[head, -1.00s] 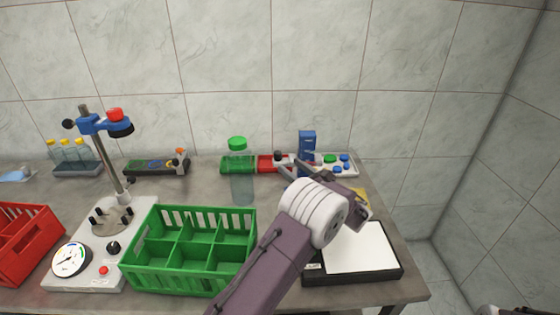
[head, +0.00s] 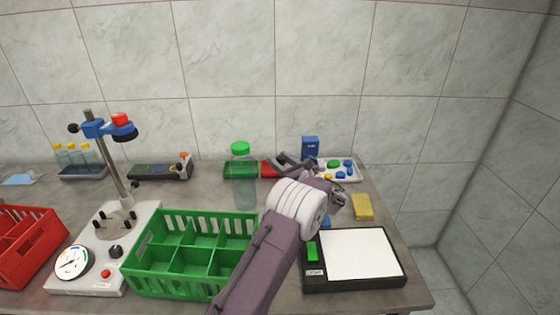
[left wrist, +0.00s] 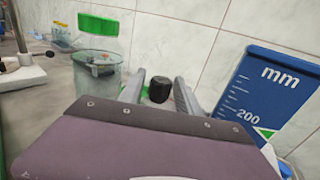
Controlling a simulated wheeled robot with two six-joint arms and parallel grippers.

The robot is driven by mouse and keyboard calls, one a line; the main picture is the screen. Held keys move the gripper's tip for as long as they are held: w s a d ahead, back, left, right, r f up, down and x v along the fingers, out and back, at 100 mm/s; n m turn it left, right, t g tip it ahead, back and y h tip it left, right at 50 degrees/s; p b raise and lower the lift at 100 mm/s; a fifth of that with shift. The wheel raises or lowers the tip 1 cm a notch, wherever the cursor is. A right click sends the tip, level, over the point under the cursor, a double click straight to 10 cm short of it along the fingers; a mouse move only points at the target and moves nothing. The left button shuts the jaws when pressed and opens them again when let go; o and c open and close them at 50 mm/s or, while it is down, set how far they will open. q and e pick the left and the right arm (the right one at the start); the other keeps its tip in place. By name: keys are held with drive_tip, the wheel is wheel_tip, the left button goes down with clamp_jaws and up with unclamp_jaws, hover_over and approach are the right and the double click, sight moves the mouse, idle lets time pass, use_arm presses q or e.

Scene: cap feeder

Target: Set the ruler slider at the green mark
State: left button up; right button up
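A blue ruler plate (left wrist: 262,95) marked "mm" and "200" stands at the right of the left wrist view. A green triangular mark (left wrist: 265,133) shows low on it, partly cut off by my gripper body. The blue plate's top also shows in the head view (head: 310,148). A black knob (left wrist: 159,89) sits between the fingers of my left gripper (left wrist: 160,92), with a gap on each side. The fingers are open. In the head view my left gripper (head: 291,163) is at the back, left of the blue plate; it hides the knob there. The knob's link to the ruler is hidden.
A clear bottle with a green cap (head: 240,149) stands left of my gripper. A green divided crate (head: 195,282) is in front. A white-topped pad (head: 360,254), a yellow block (head: 362,207) and a tray with coloured caps (head: 352,176) are at the right.

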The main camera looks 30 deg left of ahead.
use_arm(q)
clamp_jaws()
idle(1.2)
